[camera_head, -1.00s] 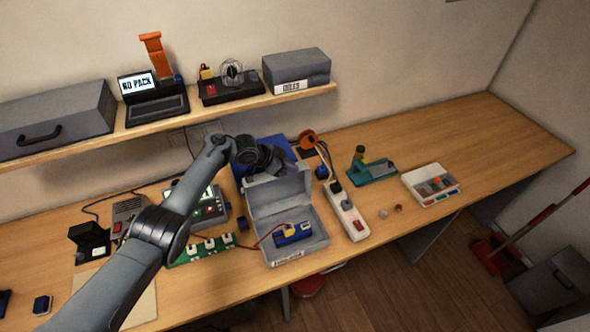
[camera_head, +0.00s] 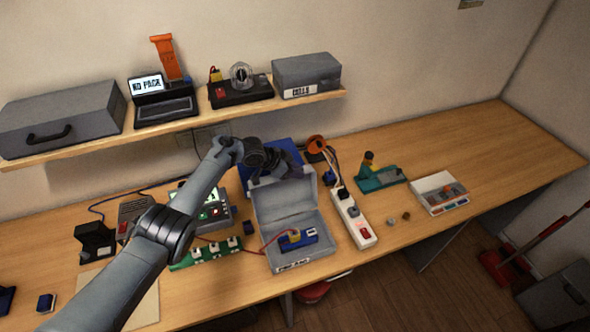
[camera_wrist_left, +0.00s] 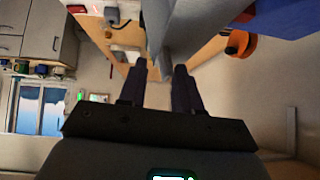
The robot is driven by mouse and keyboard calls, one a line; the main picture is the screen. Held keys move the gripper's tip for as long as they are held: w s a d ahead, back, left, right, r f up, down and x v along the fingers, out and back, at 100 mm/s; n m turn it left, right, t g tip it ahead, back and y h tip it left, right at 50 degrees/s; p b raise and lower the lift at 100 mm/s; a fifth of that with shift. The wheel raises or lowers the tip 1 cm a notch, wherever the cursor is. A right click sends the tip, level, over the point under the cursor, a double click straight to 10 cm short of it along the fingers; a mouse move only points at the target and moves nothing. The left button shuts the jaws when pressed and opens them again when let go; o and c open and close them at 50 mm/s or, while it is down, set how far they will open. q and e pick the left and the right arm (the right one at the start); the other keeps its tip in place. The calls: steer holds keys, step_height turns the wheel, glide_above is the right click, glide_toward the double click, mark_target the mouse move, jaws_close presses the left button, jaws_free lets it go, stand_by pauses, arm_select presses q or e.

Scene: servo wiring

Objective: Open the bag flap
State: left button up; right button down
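The grey bag (camera_head: 277,262) is a box-like case on the table with its flap (camera_head: 284,199) raised at the back. A blue pack (camera_head: 298,239) with a yellow connector and red lead lies in it. My left gripper (camera_head: 286,168) is at the flap's top edge in the head view, partly covering it. In the left wrist view, my left gripper's fingers (camera_wrist_left: 160,66) are apart, with the grey flap (camera_wrist_left: 158,32) at and beyond the tips. I cannot tell whether they touch it. My right gripper is not in view.
A white power strip (camera_head: 354,217) stands close right of the bag. A green board (camera_head: 206,251) and a grey device (camera_head: 211,211) are to its left. A shelf (camera_head: 190,124) runs above the table's back. The table's right side (camera_head: 490,140) is clear.

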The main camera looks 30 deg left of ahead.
arm_select(q)
steer(key=shift+r, duration=0.1)
steer(key=shift+s+a+r+p, duration=0.35)
steer(key=shift+r, duration=0.15)
steer(key=v, duration=0.9)
steer(key=shift+s, duration=0.15)
